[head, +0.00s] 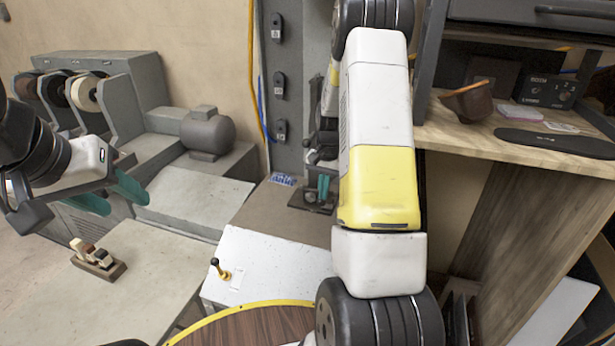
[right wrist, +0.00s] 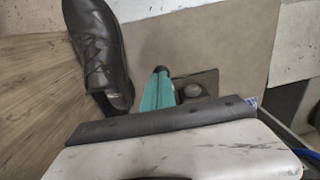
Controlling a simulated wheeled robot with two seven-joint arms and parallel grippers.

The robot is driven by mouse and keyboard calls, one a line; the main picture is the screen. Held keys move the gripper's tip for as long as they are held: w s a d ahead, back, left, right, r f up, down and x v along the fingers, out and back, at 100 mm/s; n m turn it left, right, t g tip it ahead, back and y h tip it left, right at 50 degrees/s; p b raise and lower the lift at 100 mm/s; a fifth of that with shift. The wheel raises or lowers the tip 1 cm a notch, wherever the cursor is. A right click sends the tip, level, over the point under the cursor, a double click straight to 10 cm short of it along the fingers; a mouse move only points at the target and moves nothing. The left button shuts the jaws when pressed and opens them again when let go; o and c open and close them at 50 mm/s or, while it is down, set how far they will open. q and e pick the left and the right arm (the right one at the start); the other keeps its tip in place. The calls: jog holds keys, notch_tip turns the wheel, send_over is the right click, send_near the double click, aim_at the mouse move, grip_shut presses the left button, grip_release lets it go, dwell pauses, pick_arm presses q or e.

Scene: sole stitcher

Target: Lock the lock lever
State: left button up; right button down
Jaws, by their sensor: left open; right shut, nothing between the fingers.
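A small lever with a black knob and brass base (head: 222,272) stands on the white panel in the head view. A dark plate (head: 303,198) lies further back beside the grey column; in the right wrist view a plate (right wrist: 207,80) bears a rounded dark knob (right wrist: 192,91). I cannot tell which of these is the lock lever. My right gripper (head: 323,187) is shut and empty over the dark plate; its teal fingers (right wrist: 159,90) show just left of the knob, contact unclear. My left gripper (head: 116,195) is open and empty at the left, far from both.
A black laced shoe (right wrist: 100,45) lies left of my right fingers in the wrist view. A wooden block tool (head: 97,262) sits on the left bench. A grinding machine (head: 90,95) stands behind it. A wooden shelf (head: 460,140) is at right. My right arm hides the centre.

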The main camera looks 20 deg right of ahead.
jog(key=shift+t+h, duration=0.4)
jog(key=shift+t, duration=0.2)
jog(key=shift+s+a+f, duration=0.5)
jog(key=shift+s+f, duration=0.15)
jog(key=shift+f, duration=0.3)
jog(key=shift+s+a+f, duration=0.45)
jog(key=shift+s+f, duration=0.2)
jog(key=shift+f, duration=0.3)
jog(key=shift+s+a+f, duration=0.5)
jog(key=shift+s+f, duration=0.15)
jog(key=shift+f, duration=0.3)
